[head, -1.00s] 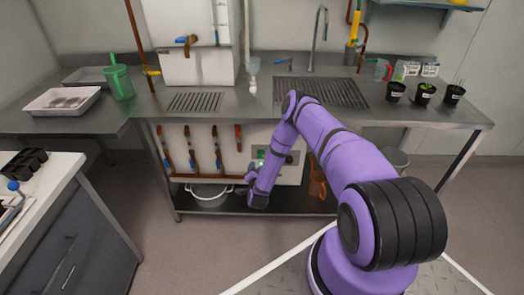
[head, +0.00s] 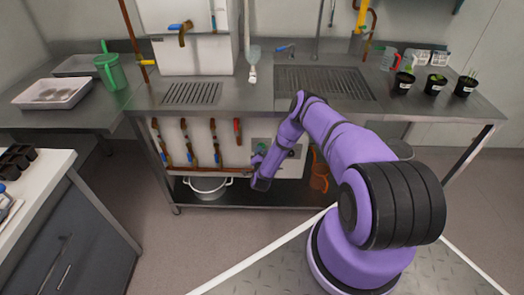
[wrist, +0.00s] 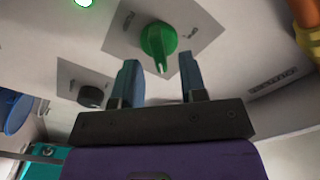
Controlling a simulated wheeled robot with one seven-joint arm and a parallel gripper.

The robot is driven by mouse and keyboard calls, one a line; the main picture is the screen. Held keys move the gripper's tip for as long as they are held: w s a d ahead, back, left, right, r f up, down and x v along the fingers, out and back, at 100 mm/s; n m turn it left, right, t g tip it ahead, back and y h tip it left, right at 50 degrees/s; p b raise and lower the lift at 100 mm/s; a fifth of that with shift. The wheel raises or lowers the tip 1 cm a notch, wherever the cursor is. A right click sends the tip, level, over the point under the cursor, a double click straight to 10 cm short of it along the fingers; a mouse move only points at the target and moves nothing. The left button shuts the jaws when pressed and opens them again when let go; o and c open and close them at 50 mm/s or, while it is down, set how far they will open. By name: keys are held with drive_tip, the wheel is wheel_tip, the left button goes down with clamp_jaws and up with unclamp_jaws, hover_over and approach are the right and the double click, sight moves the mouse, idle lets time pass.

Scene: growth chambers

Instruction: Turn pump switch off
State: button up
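A green rotary knob (wrist: 158,42) sits on a grey square plate on the white panel in the wrist view. My gripper (wrist: 159,62) is open, with one blue finger on each side below the knob. The knob lies in line with the gap, and I cannot tell whether a finger touches it. A black knob (wrist: 90,96) is on another plate to the left, and a green lamp (wrist: 83,2) is lit above it. The plate markings are too small to read. In the head view my arm largely hides the gripper at the control panel (head: 262,143) under the counter.
The steel counter (head: 240,108) overhangs the panel. Pipes with valves (head: 200,143) run left of my arm. A white pot (head: 207,187) and an orange jug (head: 319,175) stand on the low shelf (head: 255,198). In the wrist view an orange pipe (wrist: 305,18) is close at right.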

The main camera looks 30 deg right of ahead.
drive_tip(key=shift+x, duration=0.95)
clamp_jaws()
